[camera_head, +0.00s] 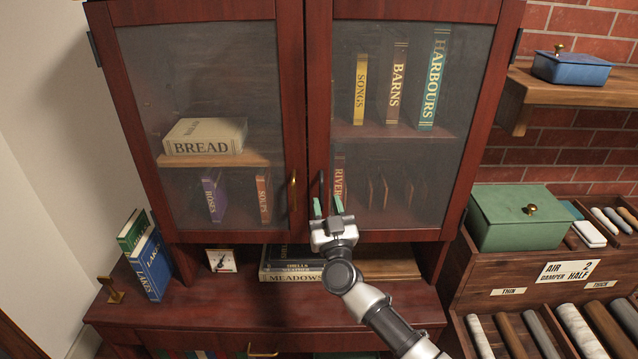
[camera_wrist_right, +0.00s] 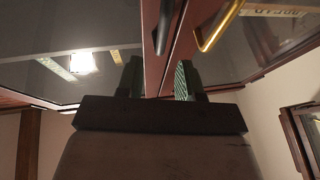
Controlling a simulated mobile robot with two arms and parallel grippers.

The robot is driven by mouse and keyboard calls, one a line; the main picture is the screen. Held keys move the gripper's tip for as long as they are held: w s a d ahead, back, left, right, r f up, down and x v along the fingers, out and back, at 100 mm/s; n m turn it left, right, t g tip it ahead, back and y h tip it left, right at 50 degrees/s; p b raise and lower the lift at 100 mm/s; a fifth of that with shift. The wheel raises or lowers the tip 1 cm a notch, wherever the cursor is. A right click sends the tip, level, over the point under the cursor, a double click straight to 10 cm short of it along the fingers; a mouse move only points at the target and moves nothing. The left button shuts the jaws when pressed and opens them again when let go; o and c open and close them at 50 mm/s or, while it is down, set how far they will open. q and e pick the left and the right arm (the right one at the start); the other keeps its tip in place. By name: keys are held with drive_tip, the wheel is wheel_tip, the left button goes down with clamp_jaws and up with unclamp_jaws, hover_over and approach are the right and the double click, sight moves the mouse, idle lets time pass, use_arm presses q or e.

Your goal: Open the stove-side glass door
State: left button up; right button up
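The red-brown cabinet has two closed glass doors. The right glass door (camera_head: 400,120) has a dark upright handle (camera_head: 322,186) near its left edge; the left glass door (camera_head: 215,90) has a brass handle (camera_head: 293,190) near its right edge. My right gripper (camera_head: 328,207) has green-padded fingers, apart and empty, at the lower end of the dark handle. In the right wrist view, the dark handle (camera_wrist_right: 164,27) lies ahead, between the finger directions; the brass handle (camera_wrist_right: 219,24) is to the right. I cannot tell whether the fingers touch the dark handle. My left gripper is not in view.
Below the doors, an open shelf holds stacked books (camera_head: 290,268) and a small dial (camera_head: 221,261). A green box (camera_head: 520,218) and a blue box (camera_head: 571,68) stand at the right.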

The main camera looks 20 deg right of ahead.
sight(322, 188)
drive_tip(key=x, duration=0.4)
drive_tip(key=shift+w+f, duration=0.1)
drive_tip(key=shift+w, duration=0.25)
drive_tip(key=shift+w+r, duration=0.25)
drive_tip(key=shift+w, duration=0.15)
drive_tip(key=shift+d, duration=0.1)
clamp_jaws()
